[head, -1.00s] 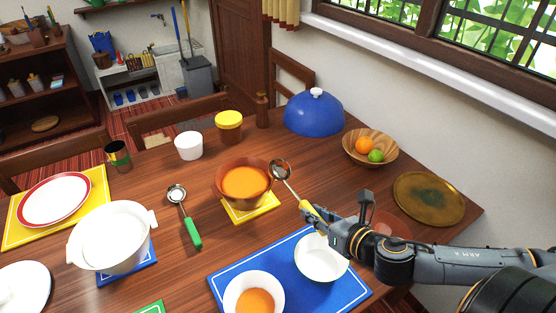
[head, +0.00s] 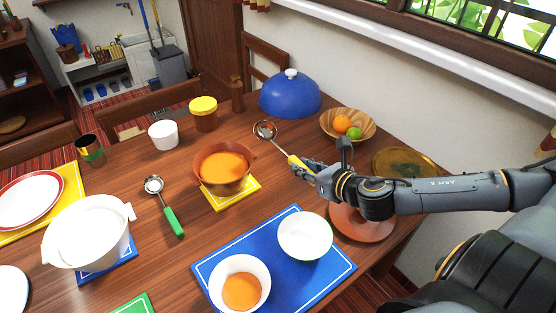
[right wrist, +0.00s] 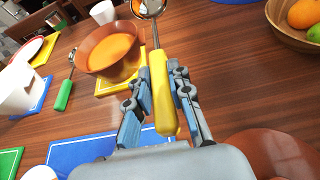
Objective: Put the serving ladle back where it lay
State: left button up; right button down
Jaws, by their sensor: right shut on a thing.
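My right gripper (head: 298,166) is shut on the yellow handle of a metal ladle (head: 265,130). In the right wrist view the yellow handle (right wrist: 162,95) lies between the two fingers of the gripper. The ladle's bowl points away from me, behind and right of a brown pot of orange soup (head: 225,166), apart from it in the head view. I cannot tell its exact height above the table. A second, green-handled ladle (head: 174,222) lies on the table left of the pot. My left gripper is not in view.
The pot stands on a yellow mat (head: 238,196). A blue mat (head: 290,284) holds two white bowls, one with soup. A terracotta plate (head: 362,224) is under my right arm. A blue dome (head: 290,97) and a wooden fruit bowl (head: 347,124) stand behind the ladle.

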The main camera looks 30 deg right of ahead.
jog(key=w+d+f, duration=0.2)
jog(key=w+f, duration=0.1)
jog(key=w, duration=0.4)
send_over(288, 173)
jog(key=s, duration=0.2)
jog(key=f, duration=0.4)
jog(key=shift+w+a, duration=0.2)
jog(key=shift+a, duration=0.1)
jog(key=shift+w+d+f, duration=0.1)
jog(key=shift+w+f, duration=0.25)
jog(key=shift+f, duration=0.15)
jog(key=f, duration=0.3)
jog(key=shift+w+d, duration=0.1)
jog(key=shift+w, duration=0.3)
jog(key=shift+f, duration=0.45)
jog(key=c, duration=1.2)
grip_release()
